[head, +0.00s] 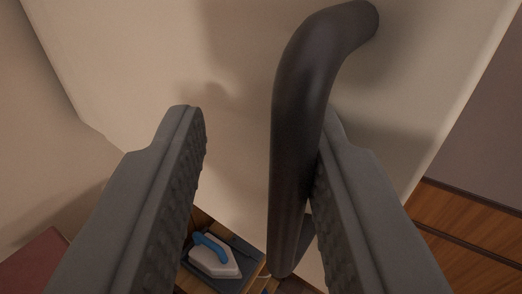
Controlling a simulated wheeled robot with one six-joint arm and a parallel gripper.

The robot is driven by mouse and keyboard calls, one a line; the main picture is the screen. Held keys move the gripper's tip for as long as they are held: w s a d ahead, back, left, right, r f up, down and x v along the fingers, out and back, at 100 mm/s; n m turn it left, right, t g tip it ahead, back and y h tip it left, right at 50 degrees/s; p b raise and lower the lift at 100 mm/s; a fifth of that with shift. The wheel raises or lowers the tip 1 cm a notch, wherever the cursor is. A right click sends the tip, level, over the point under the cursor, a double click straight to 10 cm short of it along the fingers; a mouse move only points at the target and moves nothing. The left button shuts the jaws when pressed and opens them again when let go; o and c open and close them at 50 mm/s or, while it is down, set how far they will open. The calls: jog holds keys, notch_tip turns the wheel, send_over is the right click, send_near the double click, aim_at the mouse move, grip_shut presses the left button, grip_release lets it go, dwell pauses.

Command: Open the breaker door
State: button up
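A dark, curved bar handle (292,130) stands out from a pale, flat door panel (230,60) in the head view. It runs from the upper right down to the lower middle. My gripper (265,125) is open, with its two grey fingers apart. The handle lies between the fingers, close against or touching the right finger and overlapping it in the picture. A clear gap is left between the handle and the left finger. The lower end of the handle is at the bottom, near the right finger.
A white and blue iron (215,262) rests on a dark surface below. Brown wooden drawers or planks (470,225) are at the lower right. A reddish surface (35,265) is at the lower left. A beige wall (35,110) is on the left.

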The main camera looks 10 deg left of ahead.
jog(key=shift+s+d+r, duration=0.1)
jog(key=shift+d, duration=0.05)
jog(key=shift+s+d, duration=0.1)
jog(key=shift+s, duration=0.25)
jog(key=v, duration=1.6)
jog(key=shift+s, duration=0.3)
jog(key=shift+d, duration=0.1)
jog(key=s+d+f+m+h, duration=0.1)
jog(key=d+f, duration=0.4)
jog(key=f, duration=0.5)
jog(key=s+d+f+m+h, duration=0.1)
jog(key=d+f, duration=0.4)
jog(key=f, duration=0.5)
jog(key=s+d+f+m+h, duration=0.1)
jog(key=s+d+f+h, duration=0.1)
jog(key=d+f, duration=0.4)
notch_tip(320, 180, down, 4)
jog(key=shift+s+r+h, duration=0.1)
jog(key=shift+s+h, duration=0.2)
